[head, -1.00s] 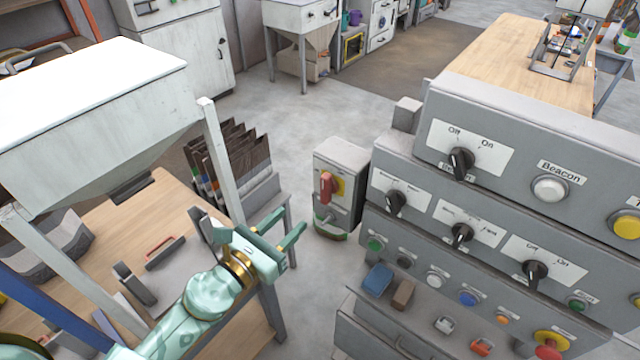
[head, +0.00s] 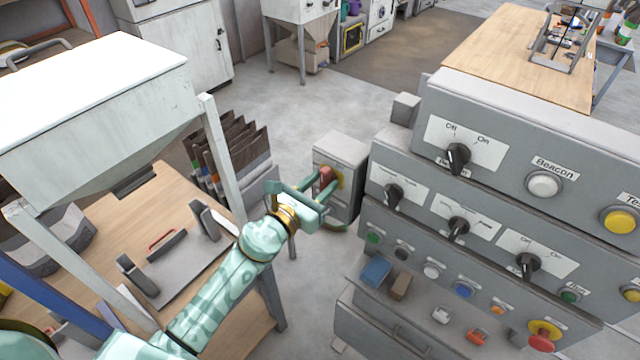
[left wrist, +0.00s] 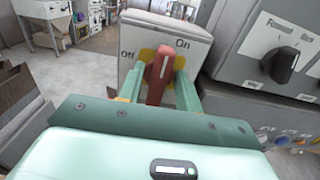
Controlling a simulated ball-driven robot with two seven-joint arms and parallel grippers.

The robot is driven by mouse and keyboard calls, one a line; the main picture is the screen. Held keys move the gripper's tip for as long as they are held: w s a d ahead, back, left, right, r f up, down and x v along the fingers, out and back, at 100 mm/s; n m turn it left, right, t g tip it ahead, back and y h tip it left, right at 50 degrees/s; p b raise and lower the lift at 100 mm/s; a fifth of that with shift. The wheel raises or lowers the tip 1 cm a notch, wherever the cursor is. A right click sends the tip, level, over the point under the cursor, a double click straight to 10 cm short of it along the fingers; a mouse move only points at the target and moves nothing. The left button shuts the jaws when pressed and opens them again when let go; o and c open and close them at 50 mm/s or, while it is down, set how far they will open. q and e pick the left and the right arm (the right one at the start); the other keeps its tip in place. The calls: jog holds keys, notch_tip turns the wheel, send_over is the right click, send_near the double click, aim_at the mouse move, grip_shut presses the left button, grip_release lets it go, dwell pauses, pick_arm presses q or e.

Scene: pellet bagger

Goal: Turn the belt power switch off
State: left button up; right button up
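The belt power switch is a red handle on a yellow plate, on the front of a grey box (head: 343,150). In the left wrist view the red handle (left wrist: 158,80) stands nearly upright, its top leaning slightly right, towards the "On" label; "Off" is to its left. My left gripper (head: 303,184) is at the box front. Its green fingers (left wrist: 160,78) are apart, one on each side of the handle; I cannot tell whether they touch it. In the head view the gripper partly hides the handle (head: 326,177). My right gripper is not in view.
A grey control panel (head: 480,190) with black knobs and coloured buttons stands close on the right. A wooden table (head: 165,200) under a pale hopper (head: 100,110) is at left. A rack of dark bags (head: 230,150) stands left of the switch box.

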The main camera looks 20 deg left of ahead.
pick_arm(q)
jog(key=shift+n, duration=0.4)
jog(key=shift+a+n+p, duration=0.1)
jog(key=shift+n+p, duration=0.2)
jog(key=shift+n, duration=0.6)
jog(key=n, duration=0.3)
jog(key=shift+a+n+p, duration=0.15)
jog(key=shift+n+p, duration=0.15)
jog(key=shift+n, duration=0.1)
jog(key=shift+w+a+f+n+p, duration=0.15)
jog(key=shift+n+p, duration=0.25)
jog(key=shift+n, duration=1.55)
jog(key=shift+s+f+n+p, duration=0.1)
jog(key=shift+n+p, duration=0.25)
jog(key=shift+n, duration=1.55)
jog(key=shift+w+a+f+n+p, duration=0.15)
jog(key=shift+n+p, duration=0.25)
jog(key=shift+n, duration=1.55)
jog(key=shift+s+d, duration=0.1)
jog(key=shift+d, duration=0.05)
jog(key=o, duration=0.6)
